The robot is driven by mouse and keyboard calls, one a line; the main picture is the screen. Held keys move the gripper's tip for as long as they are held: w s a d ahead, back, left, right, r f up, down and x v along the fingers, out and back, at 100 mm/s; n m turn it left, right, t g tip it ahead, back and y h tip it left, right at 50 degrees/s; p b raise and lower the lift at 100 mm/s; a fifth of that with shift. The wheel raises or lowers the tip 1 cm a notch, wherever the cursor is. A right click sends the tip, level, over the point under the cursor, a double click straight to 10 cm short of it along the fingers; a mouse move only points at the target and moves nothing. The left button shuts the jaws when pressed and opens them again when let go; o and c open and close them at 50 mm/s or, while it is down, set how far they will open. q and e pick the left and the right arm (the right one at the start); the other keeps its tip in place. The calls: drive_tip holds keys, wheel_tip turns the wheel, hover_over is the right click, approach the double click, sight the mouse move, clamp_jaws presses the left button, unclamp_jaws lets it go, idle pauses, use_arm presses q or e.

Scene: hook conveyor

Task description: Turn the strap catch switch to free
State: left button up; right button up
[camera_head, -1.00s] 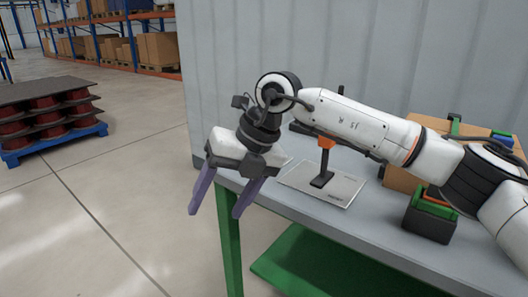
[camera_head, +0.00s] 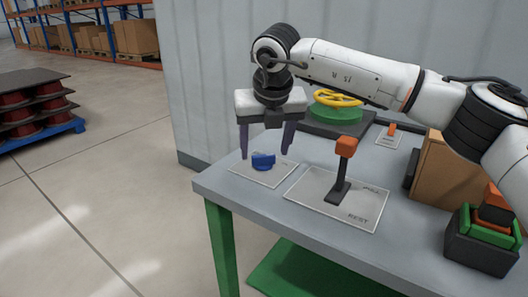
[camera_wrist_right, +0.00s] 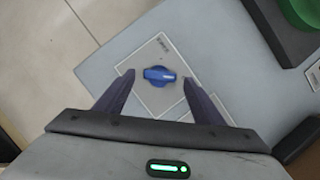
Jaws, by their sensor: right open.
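A blue rotary switch knob (camera_head: 263,161) sits on a small pale plate (camera_head: 250,174) near the left end of the table. My right gripper (camera_head: 265,156) points down over this plate with its two purple fingers apart, one toward each side of the knob. In the right wrist view the blue knob (camera_wrist_right: 160,75) lies just beyond and between the open fingertips, and the fingers do not appear to touch it. The plate's label is too small to read. My left gripper is not in view.
An orange-topped black lever (camera_head: 343,165) stands on a plate marked "REST" to the right. Behind it is a yellow handwheel (camera_head: 338,98) on a green base. A cardboard box (camera_head: 447,175) and a dark bin (camera_head: 480,250) of coloured blocks are at the right.

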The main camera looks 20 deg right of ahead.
drive_tip(key=shift+x, duration=0.85)
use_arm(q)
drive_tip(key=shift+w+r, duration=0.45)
use_arm(e)
drive_tip(key=shift+w+f, duration=0.15)
drive_tip(key=c, duration=1)
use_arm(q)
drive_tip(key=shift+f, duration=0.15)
use_arm(e)
drive_tip(key=shift+c, duration=0.2)
